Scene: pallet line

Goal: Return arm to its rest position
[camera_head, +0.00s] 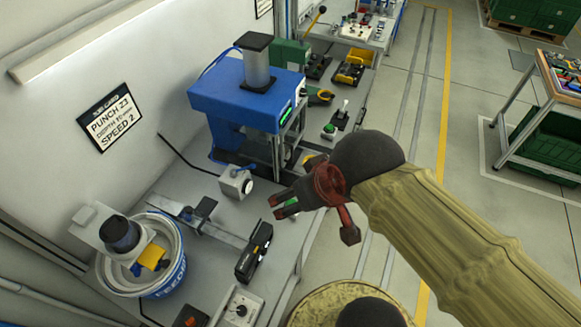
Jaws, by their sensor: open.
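My gripper (280,207) is in the camera_head view, at the end of my arm, which reaches in from the lower right in a tan cover. It hangs over the front part of the workbench (218,262), between the blue press and the bench's front edge. Its dark fingers point left and stand apart, with green pads showing. Nothing is between them.
A blue press (245,103) stands behind my gripper. A grey box (236,182) and a black device (254,251) lie close by on the bench. A round feeder bowl (165,282) is at lower left. Floor to the right is clear up to a cart (545,110).

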